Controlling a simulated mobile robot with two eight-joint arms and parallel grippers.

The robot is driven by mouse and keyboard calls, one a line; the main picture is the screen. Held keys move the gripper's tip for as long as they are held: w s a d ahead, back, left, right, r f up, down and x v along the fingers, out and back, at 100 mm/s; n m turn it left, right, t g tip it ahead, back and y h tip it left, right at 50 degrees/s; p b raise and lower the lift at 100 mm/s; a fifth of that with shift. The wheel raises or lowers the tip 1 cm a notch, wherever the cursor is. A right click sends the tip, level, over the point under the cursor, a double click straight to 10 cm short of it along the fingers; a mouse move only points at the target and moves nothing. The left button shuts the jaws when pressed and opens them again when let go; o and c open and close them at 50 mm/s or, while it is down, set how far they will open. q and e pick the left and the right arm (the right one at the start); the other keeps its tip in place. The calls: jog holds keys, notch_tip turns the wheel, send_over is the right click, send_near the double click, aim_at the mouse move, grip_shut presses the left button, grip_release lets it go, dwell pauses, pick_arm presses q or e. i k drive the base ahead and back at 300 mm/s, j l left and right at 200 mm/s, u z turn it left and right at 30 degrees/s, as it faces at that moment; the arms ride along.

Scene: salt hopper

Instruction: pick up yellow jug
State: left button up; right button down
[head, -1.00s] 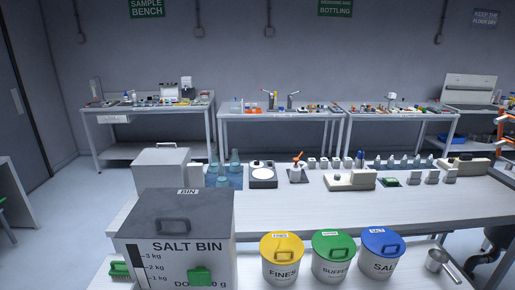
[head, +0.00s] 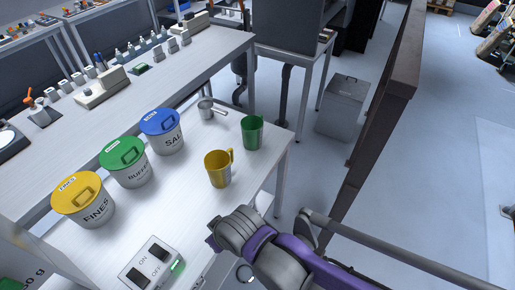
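The yellow jug (head: 217,170) stands upright on the white bench (head: 190,205), its handle towards the right. My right arm, purple and grey, comes in from the lower right in the head view. Its grey end part is in front of and below the jug in the picture, apart from it. I cannot make out the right gripper's fingers, so its opening does not show. Nothing is touching the jug. My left gripper is not in view.
A green jug (head: 253,133) stands just behind the yellow one, to the right. A metal scoop (head: 207,110) lies further back. Lidded FINES (head: 84,201), BUFFER (head: 125,162) and SALT (head: 163,132) tubs stand left. An ON/OFF switch box (head: 151,262) is at the front.

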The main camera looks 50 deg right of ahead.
aim_at(218, 163)
jog(key=z, duration=1.5)
